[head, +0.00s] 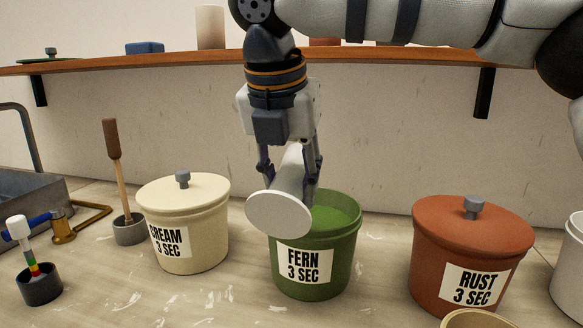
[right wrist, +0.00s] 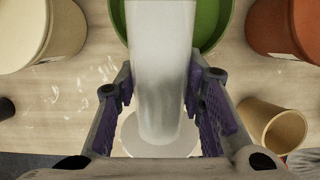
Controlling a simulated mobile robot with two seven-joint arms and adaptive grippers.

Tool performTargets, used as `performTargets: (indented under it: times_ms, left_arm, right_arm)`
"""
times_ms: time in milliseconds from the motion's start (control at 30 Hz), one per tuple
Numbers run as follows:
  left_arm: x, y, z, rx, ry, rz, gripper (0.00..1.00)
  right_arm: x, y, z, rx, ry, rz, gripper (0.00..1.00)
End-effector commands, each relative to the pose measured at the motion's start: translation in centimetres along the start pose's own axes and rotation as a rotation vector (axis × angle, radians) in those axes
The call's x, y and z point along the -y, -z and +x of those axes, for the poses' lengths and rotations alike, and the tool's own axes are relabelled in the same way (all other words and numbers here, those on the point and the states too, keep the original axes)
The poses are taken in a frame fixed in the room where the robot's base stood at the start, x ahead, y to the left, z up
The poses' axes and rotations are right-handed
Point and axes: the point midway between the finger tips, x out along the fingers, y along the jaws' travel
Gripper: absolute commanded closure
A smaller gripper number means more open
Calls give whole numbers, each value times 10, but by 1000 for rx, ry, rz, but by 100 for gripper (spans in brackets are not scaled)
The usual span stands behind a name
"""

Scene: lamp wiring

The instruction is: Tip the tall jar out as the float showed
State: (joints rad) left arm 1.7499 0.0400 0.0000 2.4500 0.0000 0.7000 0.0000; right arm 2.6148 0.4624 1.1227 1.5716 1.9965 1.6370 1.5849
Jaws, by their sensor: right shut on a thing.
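The tall jar (head: 290,178) is pale, with a wide round foot, and is tilted well over. Its foot faces the head camera at the lower left; its mouth and contents are hidden. My right gripper (head: 289,168) is shut on its body, fingers on both sides, above the green FERN bucket (head: 312,275). The right wrist view shows the jar (right wrist: 160,70) between the fingers, its upper end over the green bucket (right wrist: 208,25). A stick with colour bands (head: 33,262), possibly the float, stands in a dark cup at left. My left gripper is not in view.
A lidded CREAM bucket (head: 190,225) stands left and a lidded RUST bucket (head: 470,250) right. A tan cup (right wrist: 272,128) stands near the front. A dark cup with a brown-handled tool (head: 128,230) is by the sink (head: 40,190). A wooden shelf (head: 150,62) crosses behind.

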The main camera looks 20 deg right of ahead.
Motion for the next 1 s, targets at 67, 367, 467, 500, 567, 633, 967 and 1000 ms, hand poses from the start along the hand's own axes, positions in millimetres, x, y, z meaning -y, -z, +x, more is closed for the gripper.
performTargets:
  times_ms: [67, 367, 467, 500, 567, 633, 967, 1000]
  left_arm:
    - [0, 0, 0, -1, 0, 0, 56]
    - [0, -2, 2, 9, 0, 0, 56]
    - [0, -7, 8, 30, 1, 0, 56]
    - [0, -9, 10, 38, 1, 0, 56]
    - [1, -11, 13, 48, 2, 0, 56]
    - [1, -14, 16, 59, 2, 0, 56]
    - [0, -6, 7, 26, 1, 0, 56]
    - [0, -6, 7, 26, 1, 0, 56]
  right_arm:
    - [0, 0, 4, -88, 0, 5, 100]
    - [-1, 0, 23, -412, 1, 7, 100]
    - [-2, -4, 21, -523, 4, 3, 100]
    - [-2, -6, 20, -559, 3, 2, 100]
    - [-2, -8, 19, -596, 6, 2, 100]
    - [-1, -10, 17, -636, 6, 1, 100]
    - [1, -17, 7, -741, 1, 1, 100]
    - [1, -18, 7, -744, 0, 0, 100]
